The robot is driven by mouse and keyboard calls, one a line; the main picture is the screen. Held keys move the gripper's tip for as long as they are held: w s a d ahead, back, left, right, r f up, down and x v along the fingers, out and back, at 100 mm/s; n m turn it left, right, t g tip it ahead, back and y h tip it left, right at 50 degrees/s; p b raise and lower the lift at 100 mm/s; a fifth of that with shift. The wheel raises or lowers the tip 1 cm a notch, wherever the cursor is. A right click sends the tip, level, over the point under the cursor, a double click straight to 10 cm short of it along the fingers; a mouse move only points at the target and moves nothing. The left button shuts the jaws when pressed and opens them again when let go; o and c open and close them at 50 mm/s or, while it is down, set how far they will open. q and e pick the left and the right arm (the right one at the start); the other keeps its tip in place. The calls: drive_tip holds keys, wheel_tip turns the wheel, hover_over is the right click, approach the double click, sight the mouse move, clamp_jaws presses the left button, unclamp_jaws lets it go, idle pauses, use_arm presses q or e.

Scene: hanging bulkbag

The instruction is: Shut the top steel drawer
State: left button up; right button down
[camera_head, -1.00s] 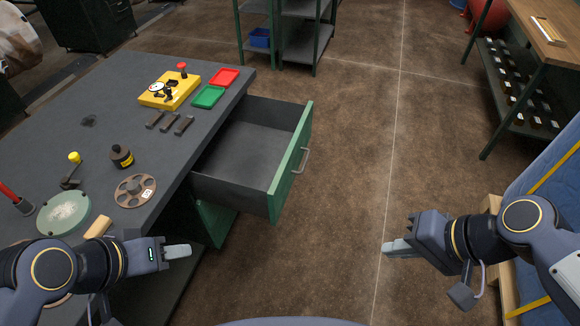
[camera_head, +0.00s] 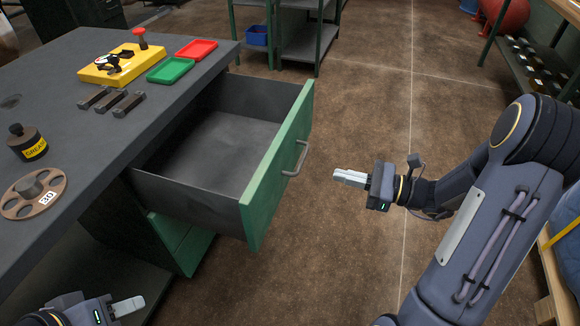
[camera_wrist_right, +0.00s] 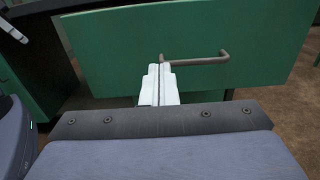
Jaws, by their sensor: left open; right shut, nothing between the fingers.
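The top steel drawer (camera_head: 221,150) is pulled out from the dark workbench, grey inside and empty. Its green front (camera_head: 280,165) carries a grey bar handle (camera_head: 299,159). In the right wrist view the green front (camera_wrist_right: 120,58) and handle (camera_wrist_right: 200,60) lie ahead of the fingers. My right gripper (camera_head: 340,177) is shut and empty, right of the handle and apart from it in the head view; its closed fingers also show in the wrist view (camera_wrist_right: 159,75). My left gripper (camera_head: 130,306) is at the lower left, open by its look, away from the drawer.
The workbench top (camera_head: 75,120) holds a yellow fixture (camera_head: 105,66), red (camera_head: 197,49) and green (camera_head: 171,70) trays, dark bars, a grease tin (camera_head: 28,142) and a reel (camera_head: 33,194). A lower green front (camera_head: 180,240) sits under the drawer. The floor between is clear.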

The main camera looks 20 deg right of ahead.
sight(281, 162)
drive_tip(key=b+x, duration=0.2)
drive_tip(key=x, duration=0.9)
drive_tip(key=shift+a, duration=0.1)
use_arm(q)
drive_tip(key=shift+f, duration=1.3)
use_arm(e)
drive_tip(key=shift+w+a, duration=0.35)
drive_tip(key=shift+a, duration=0.1)
